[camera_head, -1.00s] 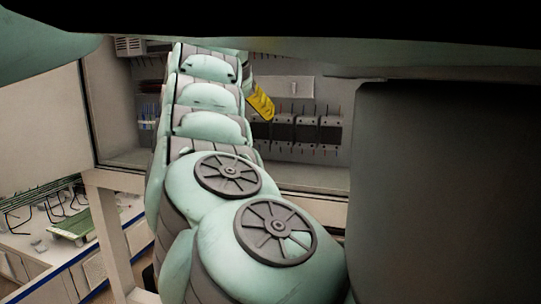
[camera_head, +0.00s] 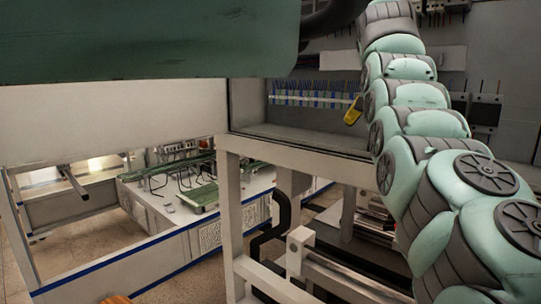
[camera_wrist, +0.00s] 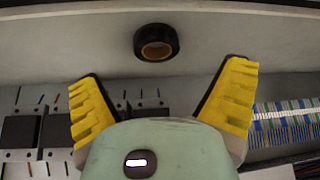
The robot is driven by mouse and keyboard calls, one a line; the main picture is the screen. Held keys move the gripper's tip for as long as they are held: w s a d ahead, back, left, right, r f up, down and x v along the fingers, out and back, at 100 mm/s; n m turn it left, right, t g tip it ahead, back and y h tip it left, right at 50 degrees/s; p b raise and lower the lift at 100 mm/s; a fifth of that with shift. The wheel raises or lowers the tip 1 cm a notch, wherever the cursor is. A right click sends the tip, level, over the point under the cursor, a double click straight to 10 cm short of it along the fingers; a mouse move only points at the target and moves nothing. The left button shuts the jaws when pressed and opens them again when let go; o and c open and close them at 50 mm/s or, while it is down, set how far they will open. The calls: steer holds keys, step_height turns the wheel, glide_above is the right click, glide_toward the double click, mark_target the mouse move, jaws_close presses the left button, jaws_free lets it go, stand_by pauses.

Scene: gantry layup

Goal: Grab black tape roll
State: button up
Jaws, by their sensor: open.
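The black tape roll (camera_wrist: 156,42) shows in the wrist view at the top middle, against a pale grey surface. It has a brown inner core. My gripper (camera_wrist: 165,95) is open, its two yellow fingers spread wide, one on each side below the roll in the picture. Nothing is between the fingers, and the roll lies beyond their tips. In the head view one yellow finger of my gripper (camera_head: 353,111) shows beside my arm, inside the cabinet. I cannot make out the tape roll in the head view.
The open cabinet (camera_head: 300,138) has a row of blue and grey terminals (camera_head: 312,95) and dark breaker modules (camera_head: 487,112) on its back panel. A frame carries the cabinet. A white bench (camera_head: 150,205) with green boards (camera_head: 202,196) stands at the lower left.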

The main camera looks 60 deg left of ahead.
steer(key=shift+w+a+f, duration=0.1)
steer(key=shift+w+f, duration=0.2)
steer(key=shift+f, duration=0.15)
steer(key=shift+b+x, duration=0.3)
steer(key=shift+x, duration=0.85)
steer(key=shift+p, duration=0.8)
steer(key=shift+w+a+f+p, duration=0.2)
steer(key=shift+f+p, duration=0.25)
steer(key=shift+p, duration=0.8)
steer(key=shift+w+d+f+p, duration=0.15)
steer(key=shift+w+f+p, duration=0.1)
steer(key=shift+f+p, duration=0.45)
steer(key=shift+r, duration=0.1)
steer(key=shift+c, duration=0.4)
steer(key=shift+w, duration=0.1)
steer(key=c, duration=1.3)
